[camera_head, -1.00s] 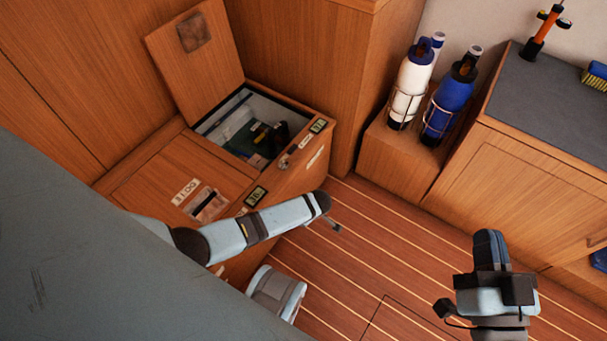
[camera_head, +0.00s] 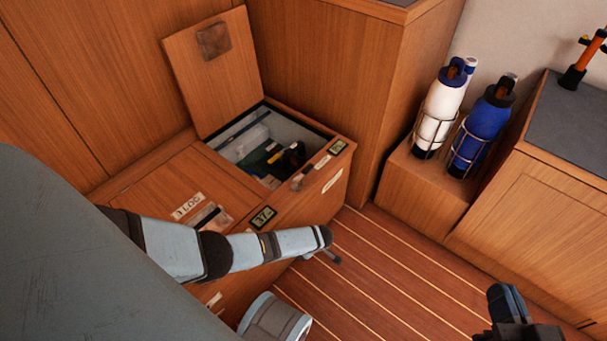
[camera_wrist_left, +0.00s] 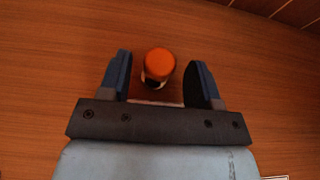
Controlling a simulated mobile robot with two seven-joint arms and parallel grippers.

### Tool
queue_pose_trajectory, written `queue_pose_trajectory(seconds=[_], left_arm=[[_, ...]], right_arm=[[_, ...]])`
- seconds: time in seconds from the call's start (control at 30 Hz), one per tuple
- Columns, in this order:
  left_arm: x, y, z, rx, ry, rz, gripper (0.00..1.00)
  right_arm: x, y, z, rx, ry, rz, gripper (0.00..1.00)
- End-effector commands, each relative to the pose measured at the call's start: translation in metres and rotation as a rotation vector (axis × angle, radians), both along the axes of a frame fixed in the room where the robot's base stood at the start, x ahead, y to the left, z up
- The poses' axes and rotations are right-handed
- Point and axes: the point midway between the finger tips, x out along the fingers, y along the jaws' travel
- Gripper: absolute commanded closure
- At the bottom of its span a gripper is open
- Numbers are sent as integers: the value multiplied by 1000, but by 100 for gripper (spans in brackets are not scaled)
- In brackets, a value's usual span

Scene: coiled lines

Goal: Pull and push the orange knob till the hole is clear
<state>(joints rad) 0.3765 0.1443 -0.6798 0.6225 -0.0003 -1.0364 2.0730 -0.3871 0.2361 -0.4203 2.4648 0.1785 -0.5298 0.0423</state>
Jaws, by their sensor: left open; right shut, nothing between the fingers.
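The orange knob (camera_wrist_left: 160,63) shows in the left wrist view, a rounded orange cap with a dark part under it, against a wooden panel. My left gripper (camera_wrist_left: 162,68) is open, with one blue finger on each side of the knob and a gap on both sides. In the head view my left arm reaches across the front of the wooden locker, and I cannot make out its fingers or the knob there. My right gripper (camera_head: 507,304) is shut and empty at the lower right, over the floor. I see no hole in either view.
The wooden locker (camera_head: 335,190) has a raised lid (camera_head: 222,85) and an open bin holding several items. A white bottle (camera_head: 440,105) and a blue bottle (camera_head: 483,128) stand in wire holders. An orange-and-black tool (camera_head: 588,58) stands on the right counter. The striped floor (camera_head: 400,275) is clear.

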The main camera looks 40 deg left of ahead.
Motion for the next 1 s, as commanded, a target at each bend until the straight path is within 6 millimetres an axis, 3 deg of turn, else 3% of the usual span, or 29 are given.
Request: queue_pose_trajectory(seconds=[0.4, 0.67, 1.0], left_arm=[[1, 4, -8, -1, -1, 1, 42], [1, 4, -8, -1, -1, 1, 100], [1, 8, -8, -1, -1, 1, 100]], right_arm=[[3, -2, -1, -23, -25, 2, 100], [3, -2, -1, -23, -25, 2, 100], [3, -1, 0, -21, -25, 2, 100]])
